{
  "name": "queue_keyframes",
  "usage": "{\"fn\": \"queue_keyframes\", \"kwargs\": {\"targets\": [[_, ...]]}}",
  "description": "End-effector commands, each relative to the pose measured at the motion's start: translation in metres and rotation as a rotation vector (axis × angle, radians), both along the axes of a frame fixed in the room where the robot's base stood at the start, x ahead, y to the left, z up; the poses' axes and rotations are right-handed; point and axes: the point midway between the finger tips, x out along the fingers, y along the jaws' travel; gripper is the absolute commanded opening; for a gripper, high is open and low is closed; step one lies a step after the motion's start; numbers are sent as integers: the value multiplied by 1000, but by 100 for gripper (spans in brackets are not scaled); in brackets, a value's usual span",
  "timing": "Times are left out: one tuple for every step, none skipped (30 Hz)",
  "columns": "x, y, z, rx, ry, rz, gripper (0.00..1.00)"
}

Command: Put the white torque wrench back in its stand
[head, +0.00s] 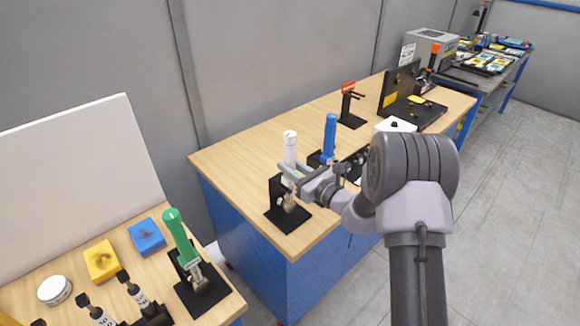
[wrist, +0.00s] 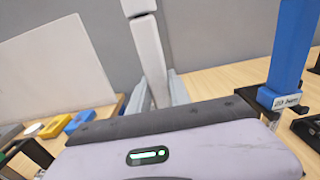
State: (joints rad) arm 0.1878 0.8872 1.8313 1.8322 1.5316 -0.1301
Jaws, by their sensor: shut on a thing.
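The white torque wrench (head: 290,148) is upright at the near left corner of the wooden-topped bench. My gripper (head: 289,173) is shut on its white handle, and the handle also rises between the fingers in the wrist view (wrist: 150,58). The wrench's metal head (head: 290,203) hangs low over the black stand (head: 276,190), right by its upright plate. I cannot tell whether the wrench rests in the stand or is held just clear of it. My fingers hide part of the handle and the stand's top.
A blue torque wrench (head: 330,135) stands close on the right and also shows in the wrist view (wrist: 290,45). A green torque wrench (head: 176,230) stands on the left table. Bare bench top (head: 240,150) lies left.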

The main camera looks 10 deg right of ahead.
Motion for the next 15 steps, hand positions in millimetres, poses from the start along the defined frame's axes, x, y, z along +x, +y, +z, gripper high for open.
{"fn": "queue_keyframes", "kwargs": {"targets": [[1,0,1,2,-4,-1,0],[1,0,0,2,-4,-1,0],[1,0,0,2,-4,-1,0],[1,0,-1,2,-4,-1,0],[1,0,-1,2,-4,-1,0],[1,0,-2,2,-4,-1,0],[1,0,-2,2,-4,-1,0],[1,0,-2,2,-4,-1,0],[1,0,-3,2,-4,-1,0],[1,0,-3,2,-4,-1,0],[1,0,-4,2,-4,-1,0],[1,0,-4,2,-4,-1,0],[1,0,-5,2,-4,-1,0],[1,0,-5,2,-4,-1,0],[1,0,-5,2,-4,-1,0]]}}
